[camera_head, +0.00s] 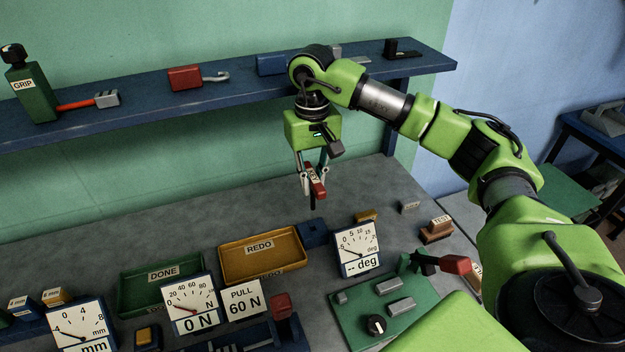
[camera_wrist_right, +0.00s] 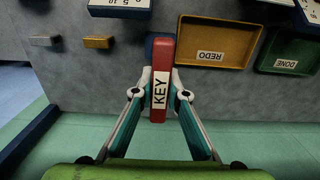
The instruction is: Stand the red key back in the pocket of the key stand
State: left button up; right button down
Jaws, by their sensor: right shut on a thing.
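The red key (camera_head: 318,186), with a white KEY label, is held in my right gripper (camera_head: 312,182). In the right wrist view the key (camera_wrist_right: 161,60) sits between the two fingertips (camera_wrist_right: 160,90) of my right gripper, which is shut on it. In the head view the key hangs in the air above the grey bench. The blue block beside the yellow tray looks like the key stand (camera_head: 313,234); the key is above it, apart from it. In the wrist view the key hides most of this block (camera_wrist_right: 149,44). Its pocket cannot be made out. My left gripper is not in view.
The yellow REDO tray (camera_head: 290,270) and green DONE tray (camera_head: 128,292) stand left of the blue block. A deg dial (camera_head: 357,250) stands close to its right. A green fixture board (camera_head: 350,318) lies in front. The blue shelf (camera_head: 140,113) runs behind my arm.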

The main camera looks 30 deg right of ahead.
aim_at(312, 209)
jog(key=shift+f+b, duration=2.1)
jog(key=shift+f, duration=0.85)
jog(key=shift+f+b, duration=2)
jog(key=shift+f, duration=0.3)
jog(key=c, duration=1.9)
grip_release()
jog(key=shift+r, duration=0.15)
jog(key=shift+r+p, duration=2.2)
jog(key=shift+r, duration=1.2)
